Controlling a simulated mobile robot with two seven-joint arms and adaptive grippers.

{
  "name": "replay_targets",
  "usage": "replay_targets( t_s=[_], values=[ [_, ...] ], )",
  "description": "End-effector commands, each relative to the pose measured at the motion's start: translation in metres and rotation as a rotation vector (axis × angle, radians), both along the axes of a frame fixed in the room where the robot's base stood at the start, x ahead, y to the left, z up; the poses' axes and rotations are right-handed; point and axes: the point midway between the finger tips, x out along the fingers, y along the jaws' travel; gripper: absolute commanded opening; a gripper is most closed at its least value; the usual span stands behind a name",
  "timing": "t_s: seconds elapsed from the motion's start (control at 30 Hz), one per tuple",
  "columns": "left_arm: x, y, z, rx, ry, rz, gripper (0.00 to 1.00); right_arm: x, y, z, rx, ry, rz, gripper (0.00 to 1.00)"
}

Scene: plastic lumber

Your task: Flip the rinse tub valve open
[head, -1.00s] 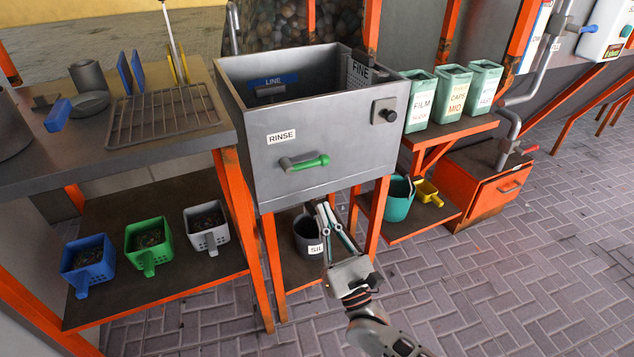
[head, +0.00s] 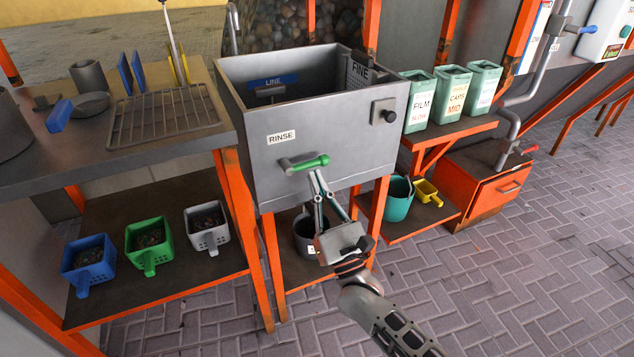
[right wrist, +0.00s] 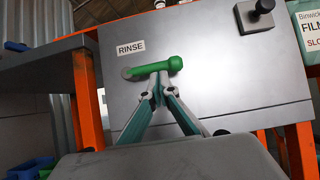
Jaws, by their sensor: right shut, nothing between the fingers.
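The grey rinse tub (head: 240,170) has a white RINSE label on its front. Its valve lever has a green grip (head: 312,161) that points right and lies nearly level. The lever also shows in the right wrist view (right wrist: 158,67). My right gripper (head: 314,172) is shut and empty, with its tips just below the green grip. In the right wrist view the fingertips (right wrist: 158,84) come up to the lever's underside, and I cannot tell for sure whether they touch it. My left gripper is not in view.
A black knob (head: 385,111) sits on the tub's upper right front. A dark bucket (head: 305,240) stands below the tub. Orange legs flank it. A shelf with green bins (head: 420,105) is at the right, and a bench with a wire rack (head: 165,118) is at the left.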

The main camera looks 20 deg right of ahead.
Motion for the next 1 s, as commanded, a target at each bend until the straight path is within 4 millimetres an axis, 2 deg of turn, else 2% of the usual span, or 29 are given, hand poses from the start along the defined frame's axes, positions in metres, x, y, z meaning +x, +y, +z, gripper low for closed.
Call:
replay_targets(
  t_s=[0.83, 1.0],
  values=[
    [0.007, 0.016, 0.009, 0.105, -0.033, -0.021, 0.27, 0.000, -0.004, 0.010, -0.149, -0.008, -0.001, 0.00],
    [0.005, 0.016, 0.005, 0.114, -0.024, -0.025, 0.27, 0.000, -0.004, 0.013, -0.188, -0.009, 0.001, 0.00]
  ],
)
